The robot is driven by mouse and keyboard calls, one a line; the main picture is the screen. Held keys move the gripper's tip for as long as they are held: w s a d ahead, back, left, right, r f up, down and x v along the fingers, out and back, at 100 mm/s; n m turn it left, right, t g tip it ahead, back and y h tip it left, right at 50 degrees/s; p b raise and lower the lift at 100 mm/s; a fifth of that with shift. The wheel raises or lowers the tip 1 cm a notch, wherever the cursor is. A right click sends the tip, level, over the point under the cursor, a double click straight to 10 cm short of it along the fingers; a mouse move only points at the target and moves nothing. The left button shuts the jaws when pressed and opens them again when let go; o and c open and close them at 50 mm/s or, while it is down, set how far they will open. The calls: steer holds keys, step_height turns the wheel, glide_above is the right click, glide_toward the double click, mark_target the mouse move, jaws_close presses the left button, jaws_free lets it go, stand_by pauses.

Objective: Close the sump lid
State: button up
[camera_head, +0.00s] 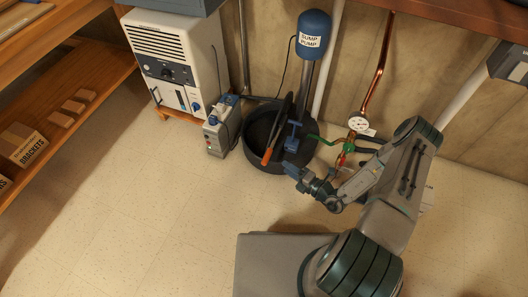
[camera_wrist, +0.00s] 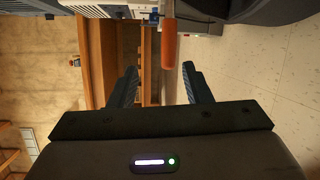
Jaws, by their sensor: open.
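The round black sump basin (camera_head: 259,152) stands on the floor by the wall. Its dark lid (camera_head: 279,120) stands steeply raised over the opening. The lid's orange handle (camera_head: 267,157) is at the lower left end of the lid. My gripper (camera_head: 290,168) is low at the basin's right front side, to the right of the handle. In the wrist view, my gripper (camera_wrist: 159,69) is open and empty. The handle (camera_wrist: 169,44) shows just ahead of the fingertips, nearer the right finger; contact is not clear. A dark curved part at the upper right cannot be told as lid or basin.
The blue sump pump (camera_head: 314,35) rises behind the basin. A small grey unit (camera_head: 221,128) stands close to the basin's left, with a white appliance (camera_head: 174,62) behind. A gauge (camera_head: 358,122) and pipes are at the right. Open floor (camera_head: 150,220) lies front left.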

mark_target(266, 155)
steer(key=shift+m+t+h, duration=0.3)
steer(key=shift+m, duration=0.4)
steer(key=b+x, duration=0.1)
steer(key=x, duration=0.3)
steer(key=f+b+x, duration=0.1)
steer(key=b+x, duration=0.1)
steer(key=x, duration=0.2)
steer(key=b+x, duration=0.1)
steer(key=x, duration=0.3)
steer(key=shift+w+a+f, duration=0.15)
steer(key=shift+a+f, duration=0.1)
steer(key=shift+f, duration=0.05)
steer(key=shift+w+a+r, duration=0.1)
steer(key=shift+w+a, duration=0.25)
steer(key=shift+a, duration=0.05)
jaws_close()
